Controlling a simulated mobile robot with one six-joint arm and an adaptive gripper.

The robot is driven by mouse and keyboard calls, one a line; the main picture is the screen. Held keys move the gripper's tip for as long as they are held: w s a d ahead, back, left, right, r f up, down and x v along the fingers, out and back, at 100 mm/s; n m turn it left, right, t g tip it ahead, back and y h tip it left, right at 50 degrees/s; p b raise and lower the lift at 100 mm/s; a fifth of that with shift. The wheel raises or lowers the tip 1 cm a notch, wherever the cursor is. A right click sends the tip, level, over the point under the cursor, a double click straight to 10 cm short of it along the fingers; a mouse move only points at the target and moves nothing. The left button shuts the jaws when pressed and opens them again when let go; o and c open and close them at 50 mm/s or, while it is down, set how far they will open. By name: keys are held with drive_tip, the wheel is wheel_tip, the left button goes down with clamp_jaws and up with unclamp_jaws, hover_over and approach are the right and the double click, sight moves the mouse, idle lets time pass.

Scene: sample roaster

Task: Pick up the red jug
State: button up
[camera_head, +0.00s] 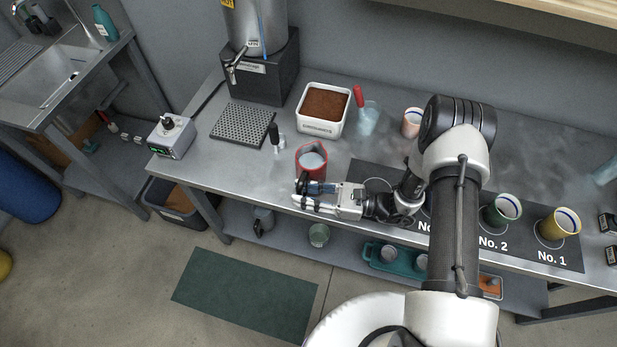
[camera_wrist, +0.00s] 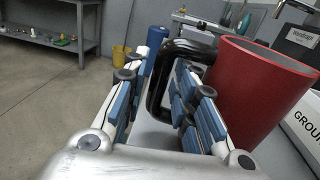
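The red jug (camera_head: 311,163) stands upright on the metal counter, with pale contents showing inside. In the wrist view the jug (camera_wrist: 258,90) fills the right side, and its black handle (camera_wrist: 178,50) stands ahead, in line with the gap between my fingers. My gripper (camera_head: 302,192) is low at the front of the counter, just in front of the jug. In the wrist view my gripper (camera_wrist: 160,95) is open, one blue-padded finger on each side of the gap. The right finger lies between the gap and the jug's body. I cannot tell whether either finger touches the handle.
A drip grate (camera_head: 243,125) lies left. Cups on a numbered black mat (camera_head: 460,232) are right. The counter's front edge is close.

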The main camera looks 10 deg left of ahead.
drive_tip(key=shift+a, duration=0.7)
drive_tip(key=shift+c, duration=0.4)
clamp_jaws()
drive_tip(key=shift+r, duration=0.1)
